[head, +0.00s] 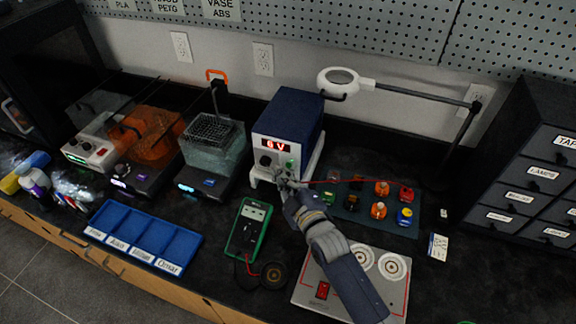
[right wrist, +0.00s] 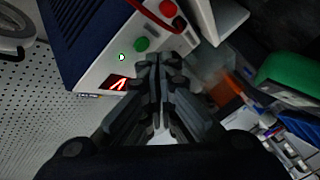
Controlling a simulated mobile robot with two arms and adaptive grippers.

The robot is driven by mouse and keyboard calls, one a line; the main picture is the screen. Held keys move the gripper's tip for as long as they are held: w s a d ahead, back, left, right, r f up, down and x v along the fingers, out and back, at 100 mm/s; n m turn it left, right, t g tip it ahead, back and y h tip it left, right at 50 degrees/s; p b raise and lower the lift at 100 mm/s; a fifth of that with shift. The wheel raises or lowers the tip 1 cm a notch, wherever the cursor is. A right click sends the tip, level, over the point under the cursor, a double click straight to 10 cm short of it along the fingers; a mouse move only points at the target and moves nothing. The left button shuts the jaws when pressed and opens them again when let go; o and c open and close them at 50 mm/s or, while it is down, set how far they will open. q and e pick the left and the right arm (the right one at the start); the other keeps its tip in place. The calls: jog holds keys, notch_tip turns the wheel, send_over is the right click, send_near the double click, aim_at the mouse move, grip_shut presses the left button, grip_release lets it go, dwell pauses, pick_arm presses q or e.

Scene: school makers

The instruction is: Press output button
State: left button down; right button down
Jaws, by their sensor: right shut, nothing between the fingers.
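The power supply (head: 287,110) is a blue and white box at the back middle of the bench. Its red display (head: 276,147) reads 0 V, and a dark knob (head: 266,160) sits below it. In the right wrist view its front panel shows a round green part (right wrist: 141,44), a red part (right wrist: 167,8) and a small green-and-white spot (right wrist: 121,57). I cannot tell which is the output button. My right gripper (head: 281,177) is shut and empty, close in front of the panel's lower part. Its fingertips (right wrist: 158,62) appear just beside the green part; contact is unclear.
A red lead runs right from the panel past my gripper. A green multimeter (head: 249,228) lies in front, with a blue tray (head: 143,234) to its left.

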jog(key=shift+w, duration=0.1)
jog(key=shift+w+d, duration=0.15)
jog(key=shift+w, duration=0.15)
jog(key=shift+w, duration=0.15)
dwell(0.4)
jog(key=shift+s+p, duration=0.35)
jog(key=shift+s, duration=0.3)
jog(key=s+a+p, duration=0.2)
jog(key=s, duration=0.3)
jog(key=shift+s+a, duration=0.25)
jog(key=shift+a, duration=0.1)
